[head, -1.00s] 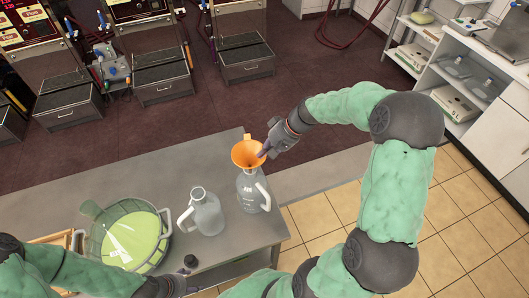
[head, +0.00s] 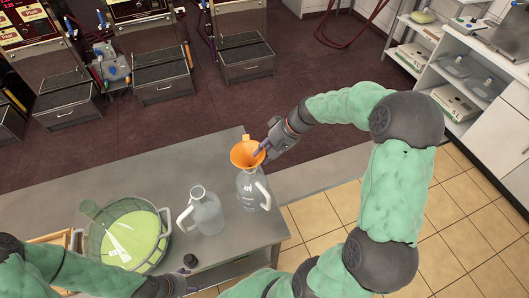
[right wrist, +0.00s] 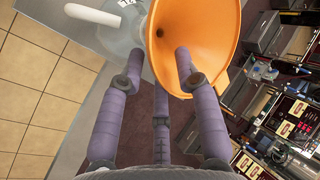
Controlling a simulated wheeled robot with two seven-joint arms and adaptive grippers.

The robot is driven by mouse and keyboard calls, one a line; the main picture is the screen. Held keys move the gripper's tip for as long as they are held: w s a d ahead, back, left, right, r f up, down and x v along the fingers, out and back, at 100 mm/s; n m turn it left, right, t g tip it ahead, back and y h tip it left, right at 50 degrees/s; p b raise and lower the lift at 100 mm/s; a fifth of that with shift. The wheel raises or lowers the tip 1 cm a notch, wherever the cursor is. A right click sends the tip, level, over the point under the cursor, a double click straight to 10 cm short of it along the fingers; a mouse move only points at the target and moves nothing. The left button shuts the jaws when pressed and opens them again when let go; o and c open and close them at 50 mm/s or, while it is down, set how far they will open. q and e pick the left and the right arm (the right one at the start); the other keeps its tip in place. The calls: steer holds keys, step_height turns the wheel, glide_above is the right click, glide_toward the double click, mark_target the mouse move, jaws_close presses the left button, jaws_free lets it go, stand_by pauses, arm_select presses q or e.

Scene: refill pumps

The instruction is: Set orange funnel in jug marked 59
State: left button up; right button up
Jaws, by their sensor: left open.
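The orange funnel (head: 244,154) is at the mouth of the right-hand clear jug (head: 251,193), wide end up. Its spout is hidden, so I cannot tell whether it is inside the neck. This jug's dark marking is too blurred to read. A second clear jug (head: 207,213) stands to its left, its mouth free. My right gripper (head: 262,151) is shut on the funnel's rim; in the right wrist view one finger lies inside the orange cone (right wrist: 213,45), beside the jug (right wrist: 120,18). My left gripper (head: 186,282) is open, low at the table's front, partly out of sight.
A clear-walled basin (head: 165,243) with green contents stands on the grey table (head: 150,172), left of the jugs. A small dark knob-like thing (head: 190,261) is near my left gripper. Shelves (head: 455,85) stand at the far right. The table's back left is bare.

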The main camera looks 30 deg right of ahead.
steer(key=v, duration=1.2)
